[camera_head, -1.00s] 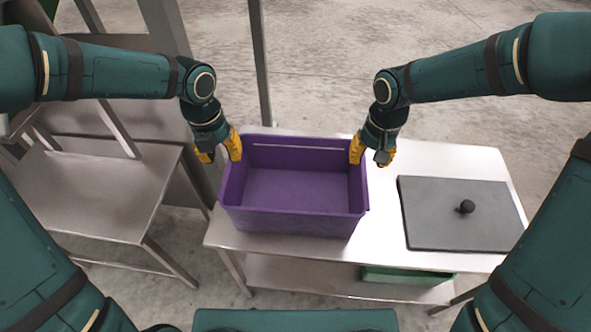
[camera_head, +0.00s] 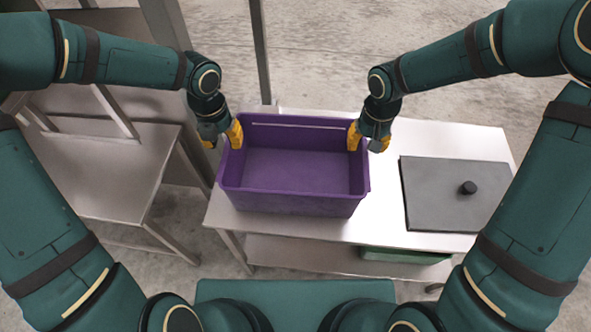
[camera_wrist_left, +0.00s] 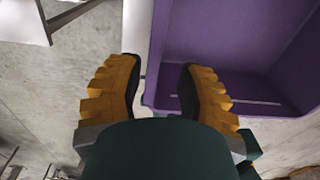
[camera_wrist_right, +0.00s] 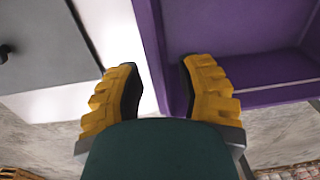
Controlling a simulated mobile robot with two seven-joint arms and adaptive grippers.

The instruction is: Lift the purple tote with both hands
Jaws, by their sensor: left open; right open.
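The purple tote (camera_head: 290,203) stands upright on a metal table and looks empty. My left gripper (camera_head: 222,144) is at its left wall near the far corner, one finger inside and one outside. In the left wrist view the tote wall (camera_wrist_left: 158,50) runs between the open fingers. My right gripper (camera_head: 367,146) is at the right wall near the far corner, also one finger inside and one outside. In the right wrist view the tote wall (camera_wrist_right: 150,40) passes between the open fingers. Both grippers are open, with gaps beside the walls.
A dark grey lid-like panel (camera_head: 430,190) with a black knob (camera_head: 467,188) lies on the metal table (camera_head: 380,220), right of the tote. A green object (camera_head: 405,256) sits on the lower shelf. Another metal table (camera_head: 100,170) and a post (camera_head: 258,50) stand left and behind.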

